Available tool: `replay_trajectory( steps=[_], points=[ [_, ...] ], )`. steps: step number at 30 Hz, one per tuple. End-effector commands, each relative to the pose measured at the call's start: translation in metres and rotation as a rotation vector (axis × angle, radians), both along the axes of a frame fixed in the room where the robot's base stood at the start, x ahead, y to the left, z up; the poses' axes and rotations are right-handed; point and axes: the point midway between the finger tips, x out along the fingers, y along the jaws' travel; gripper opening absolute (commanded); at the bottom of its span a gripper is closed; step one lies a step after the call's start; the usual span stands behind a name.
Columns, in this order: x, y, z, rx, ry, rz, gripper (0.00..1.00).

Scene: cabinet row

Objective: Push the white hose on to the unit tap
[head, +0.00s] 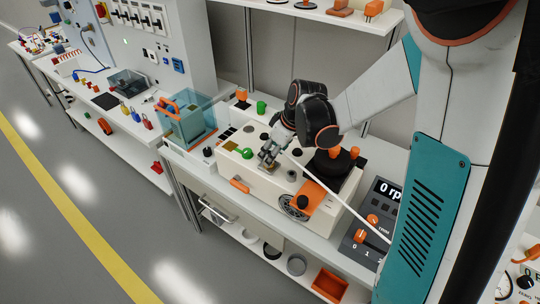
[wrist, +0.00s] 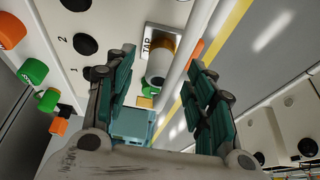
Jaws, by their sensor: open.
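The cream unit (head: 262,180) stands on the bench, with my gripper (head: 267,158) low over its top. In the wrist view my gripper (wrist: 162,58) is open, its teal fingers apart on either side of a short brass and white cylinder. This cylinder, the tap (wrist: 159,65), sits beside a label reading TAP (wrist: 150,40). Whether a hose end is on it, I cannot tell. In the head view the white hose (head: 335,195) runs from near my gripper down to the right, across the unit. Its end near my gripper is hidden.
A green knob (head: 246,153) and an orange handle (head: 239,185) are on the unit near my gripper. A black round part with an orange top (head: 333,152) stands to the right. A clear blue tank (head: 190,122) is to the left, and a speed display box (head: 376,222) is at right.

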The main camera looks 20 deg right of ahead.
Motion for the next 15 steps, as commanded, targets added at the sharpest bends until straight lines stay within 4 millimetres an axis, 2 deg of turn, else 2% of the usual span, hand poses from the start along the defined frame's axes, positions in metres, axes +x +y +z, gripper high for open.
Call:
replay_trajectory(
  steps=[9,15],
  points=[
    [-0.018,-0.013,0.051,0.0,0.0,-0.001,0.5],
    [-0.024,-0.017,0.073,0.001,0.001,-0.001,0.5]
  ],
)
